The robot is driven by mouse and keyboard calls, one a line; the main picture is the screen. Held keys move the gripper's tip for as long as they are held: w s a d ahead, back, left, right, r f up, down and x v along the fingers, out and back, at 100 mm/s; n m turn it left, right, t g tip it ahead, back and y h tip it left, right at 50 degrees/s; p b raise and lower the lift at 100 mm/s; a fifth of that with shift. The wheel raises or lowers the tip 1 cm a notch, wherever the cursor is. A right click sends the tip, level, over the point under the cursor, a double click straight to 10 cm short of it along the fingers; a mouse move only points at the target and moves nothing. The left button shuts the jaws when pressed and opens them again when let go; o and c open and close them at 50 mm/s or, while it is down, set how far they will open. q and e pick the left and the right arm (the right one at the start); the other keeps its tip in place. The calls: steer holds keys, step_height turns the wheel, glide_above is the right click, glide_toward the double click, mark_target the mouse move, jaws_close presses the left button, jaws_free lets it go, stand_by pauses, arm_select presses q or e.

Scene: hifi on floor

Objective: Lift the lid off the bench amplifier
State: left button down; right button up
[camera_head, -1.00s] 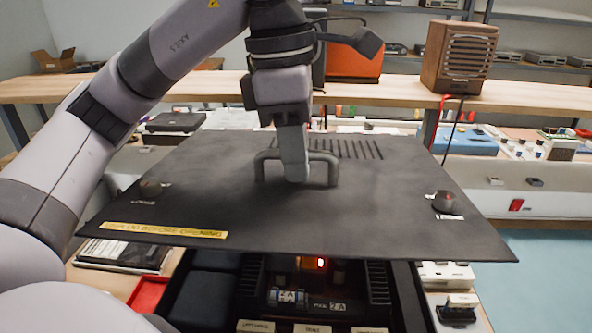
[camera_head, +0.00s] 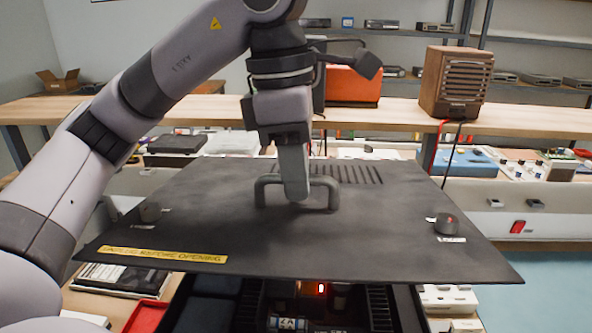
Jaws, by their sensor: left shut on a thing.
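The black lid (camera_head: 330,235) of the amplifier is held up level above the open chassis. It has a grey bar handle (camera_head: 334,192), vent slots, two knobs and a yellow warning strip (camera_head: 162,254). My left gripper (camera_head: 298,196) points down and is shut on the handle. The amplifier (camera_head: 380,308) shows below the lid's front edge, with dark inner walls and a small red light. Most of its inside is hidden under the lid. My right gripper is not in view.
Behind is a wooden shelf (camera_head: 400,113) carrying a wooden speaker (camera_head: 458,82) and an orange device (camera_head: 353,87). A blue box (camera_head: 466,161) and several small parts lie at the right. A red tray (camera_head: 146,316) and a dark flat box (camera_head: 122,279) lie at the left front.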

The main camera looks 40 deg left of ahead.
arm_select(q)
steer(key=shift+r+p, duration=1.2)
steer(key=shift+r, duration=0.15)
steer(key=shift+r+p, duration=0.3)
steer(key=shift+r, duration=2.15)
